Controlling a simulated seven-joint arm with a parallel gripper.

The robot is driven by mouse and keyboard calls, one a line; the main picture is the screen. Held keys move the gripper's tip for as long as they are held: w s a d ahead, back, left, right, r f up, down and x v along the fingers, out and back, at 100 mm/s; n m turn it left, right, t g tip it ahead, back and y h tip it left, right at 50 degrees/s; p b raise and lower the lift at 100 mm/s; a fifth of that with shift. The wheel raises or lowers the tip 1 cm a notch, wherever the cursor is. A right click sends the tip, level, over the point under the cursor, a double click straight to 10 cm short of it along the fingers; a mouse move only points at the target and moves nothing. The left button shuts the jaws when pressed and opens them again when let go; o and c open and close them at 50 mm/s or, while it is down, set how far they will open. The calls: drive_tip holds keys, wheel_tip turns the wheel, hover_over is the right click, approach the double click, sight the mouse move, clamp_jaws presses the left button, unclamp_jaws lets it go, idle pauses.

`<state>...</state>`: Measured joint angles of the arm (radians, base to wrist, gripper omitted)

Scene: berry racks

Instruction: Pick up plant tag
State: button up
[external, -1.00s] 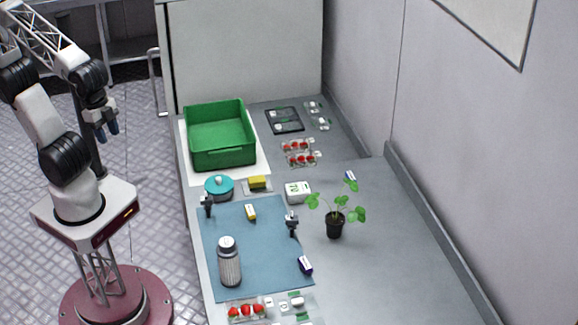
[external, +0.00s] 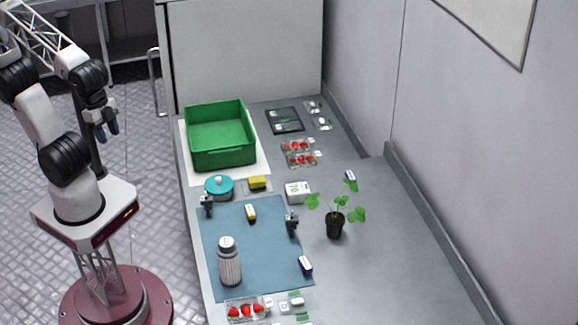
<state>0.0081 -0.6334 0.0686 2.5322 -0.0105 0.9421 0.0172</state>
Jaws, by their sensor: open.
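I cannot make out for certain which small item is the plant tag. A potted plant (external: 335,225) with green leaves stands upright on the grey counter, right of the blue mat, and no tag shows clearly on it. Small label-like pieces (external: 291,303) with green and white lie at the counter's near end. My gripper (external: 107,132) hangs open and empty at the upper left, over the floor, well apart from the counter and everything on it.
The counter holds a green crate (external: 222,159), a teal pot (external: 219,188), a white box (external: 298,192) and strawberry packs (external: 299,159). A grey bottle (external: 229,262) stands on the blue mat (external: 266,268). The counter right of the plant is clear, up to the wall.

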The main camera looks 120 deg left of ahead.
drive_tip(key=shift+o, duration=0.7)
drive_tip(key=shift+w, duration=0.1)
drive_tip(key=m+g, duration=0.3)
drive_tip(key=m, duration=0.5)
hover_over(251, 209)
wheel_tip(251, 209, down, 14)
drive_tip(key=shift+d+f, duration=0.15)
drive_tip(key=shift+f, duration=0.25)
